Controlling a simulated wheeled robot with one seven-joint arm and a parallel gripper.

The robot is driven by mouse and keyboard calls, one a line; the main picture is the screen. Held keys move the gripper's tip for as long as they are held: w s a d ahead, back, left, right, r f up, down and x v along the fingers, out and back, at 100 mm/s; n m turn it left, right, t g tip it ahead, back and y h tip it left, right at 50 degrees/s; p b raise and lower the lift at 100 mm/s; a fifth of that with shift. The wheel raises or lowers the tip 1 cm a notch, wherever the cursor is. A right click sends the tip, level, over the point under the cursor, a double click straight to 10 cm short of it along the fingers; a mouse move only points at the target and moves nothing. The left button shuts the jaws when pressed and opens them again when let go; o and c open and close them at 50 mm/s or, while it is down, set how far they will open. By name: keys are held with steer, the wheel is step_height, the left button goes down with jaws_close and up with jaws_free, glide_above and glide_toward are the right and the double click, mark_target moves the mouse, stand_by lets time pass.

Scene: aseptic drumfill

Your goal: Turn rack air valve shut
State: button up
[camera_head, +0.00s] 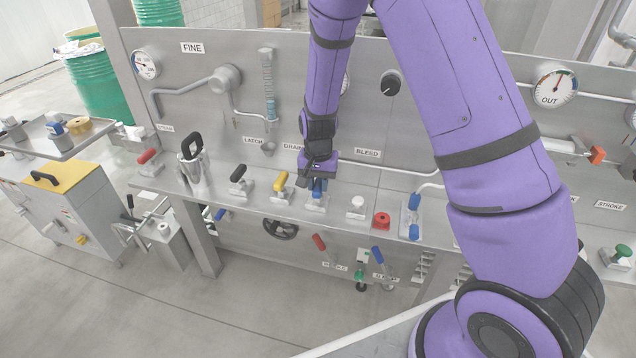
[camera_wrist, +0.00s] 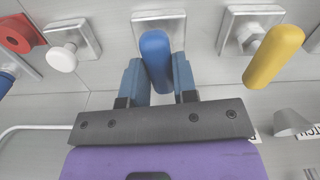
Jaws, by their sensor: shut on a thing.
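The valve with a blue handle (camera_wrist: 156,58) stands on a square metal plate (camera_wrist: 172,19) in the wrist view. My gripper (camera_wrist: 159,75) has its two blue-grey fingers on either side of this handle and is shut on it. In the head view my gripper (camera_head: 318,184) reaches down to the rack's shelf between the yellow handle and the white knob, and mostly hides the blue handle. No label in view names which handle is the air valve.
A yellow handle (camera_head: 280,181) and a black handle (camera_head: 238,173) stand to the left. A white knob (camera_head: 358,201) and a red button (camera_head: 381,221) are to the right. Red (camera_head: 319,242) and blue (camera_head: 377,254) levers are below the shelf. The back panel (camera_head: 215,120) carries gauges.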

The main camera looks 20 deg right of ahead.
mark_target(318, 184)
steer(key=shift+m, duration=0.7)
steer(key=o, duration=0.9)
steer(key=shift+r, duration=0.15)
step_height(318, 184, up, 11)
steer(key=shift+f, duration=0.2)
